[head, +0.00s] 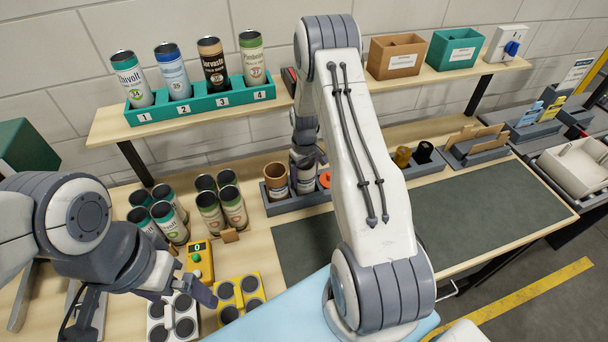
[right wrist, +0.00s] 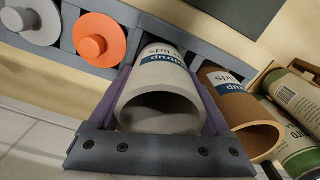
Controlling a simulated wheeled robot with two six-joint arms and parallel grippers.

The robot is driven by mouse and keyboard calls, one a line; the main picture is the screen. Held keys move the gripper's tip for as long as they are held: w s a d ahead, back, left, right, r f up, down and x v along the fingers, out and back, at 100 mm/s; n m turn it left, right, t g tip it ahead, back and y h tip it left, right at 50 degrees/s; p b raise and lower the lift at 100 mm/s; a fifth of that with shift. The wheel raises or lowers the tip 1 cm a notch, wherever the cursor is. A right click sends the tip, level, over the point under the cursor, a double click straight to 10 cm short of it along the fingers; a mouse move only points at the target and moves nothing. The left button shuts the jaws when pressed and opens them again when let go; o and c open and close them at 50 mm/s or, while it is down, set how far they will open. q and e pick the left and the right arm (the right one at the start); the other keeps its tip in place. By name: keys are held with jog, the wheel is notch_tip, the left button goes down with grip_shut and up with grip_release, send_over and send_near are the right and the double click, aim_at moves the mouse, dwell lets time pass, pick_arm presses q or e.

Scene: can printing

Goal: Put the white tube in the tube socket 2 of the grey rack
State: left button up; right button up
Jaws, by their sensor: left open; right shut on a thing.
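The white tube (head: 306,182) stands at the grey rack (head: 302,204), just right of a brown tube (head: 276,180) in the head view. In the right wrist view the white tube (right wrist: 172,85) has its open end toward the camera and its far end at the rack (right wrist: 142,28). My right gripper (head: 306,160) is shut on it, with purple fingers on both sides (right wrist: 160,105). Socket numbers are not readable, and how deep the tube sits is unclear. My left gripper (head: 140,304) is open and empty above the left of the table.
An orange knobbed disc (head: 325,179) sits right of the white tube. Several printed cans (head: 208,210) stand left of the rack. A yellow device (head: 199,258) and hole blocks lie in front. A teal rack (head: 200,101) holds cans on the shelf. The dark mat (head: 490,204) is clear at right.

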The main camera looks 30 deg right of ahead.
jog(key=o, duration=1.1)
jog(key=shift+f, duration=0.15)
jog(key=shift+r, duration=0.3)
jog(key=shift+w+r, duration=0.1)
jog(key=shift+r, duration=0.25)
notch_tip(320, 180, up, 11)
jog(key=b, duration=0.4)
